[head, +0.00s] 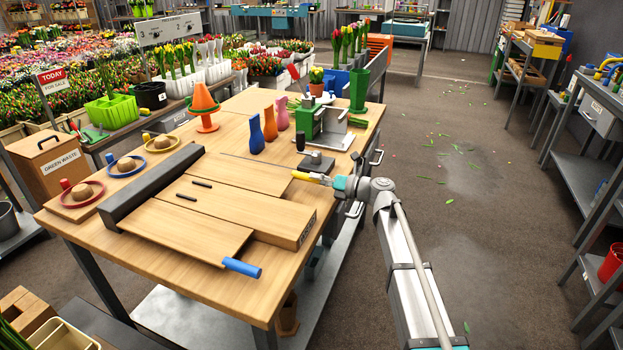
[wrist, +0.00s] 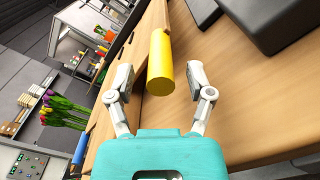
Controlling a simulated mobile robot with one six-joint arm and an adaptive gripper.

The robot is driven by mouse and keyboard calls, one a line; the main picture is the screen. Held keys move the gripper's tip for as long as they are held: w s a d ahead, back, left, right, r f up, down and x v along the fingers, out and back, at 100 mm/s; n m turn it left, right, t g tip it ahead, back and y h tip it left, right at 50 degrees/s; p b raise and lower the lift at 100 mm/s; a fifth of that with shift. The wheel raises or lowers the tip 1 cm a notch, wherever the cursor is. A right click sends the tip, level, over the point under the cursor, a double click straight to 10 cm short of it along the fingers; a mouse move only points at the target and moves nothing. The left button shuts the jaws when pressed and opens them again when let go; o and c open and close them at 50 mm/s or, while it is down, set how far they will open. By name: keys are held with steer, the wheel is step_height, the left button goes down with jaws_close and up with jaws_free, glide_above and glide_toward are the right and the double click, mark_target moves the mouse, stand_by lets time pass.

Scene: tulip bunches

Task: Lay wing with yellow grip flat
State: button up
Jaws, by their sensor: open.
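The wooden wing (head: 240,174) with the yellow grip (head: 306,177) is at the far side of a wooden block on the workbench; I cannot tell its exact tilt. In the wrist view the yellow grip (wrist: 161,68) is a short cylinder whose end faces me. My gripper (head: 336,183) is at the bench's right edge, beside the grip. In the wrist view my gripper (wrist: 159,80) is open, with one finger on each side of the grip and visible gaps between.
A second wing (head: 185,230) with a blue grip (head: 242,267) lies on the near side of the block (head: 235,208). A dark bar (head: 155,187) runs along their left. A grey-black device (head: 316,163) and a green fixture (head: 325,125) stand behind. Open floor lies right.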

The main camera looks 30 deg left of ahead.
steer(key=v, duration=0.9)
steer(key=shift+d, duration=0.4)
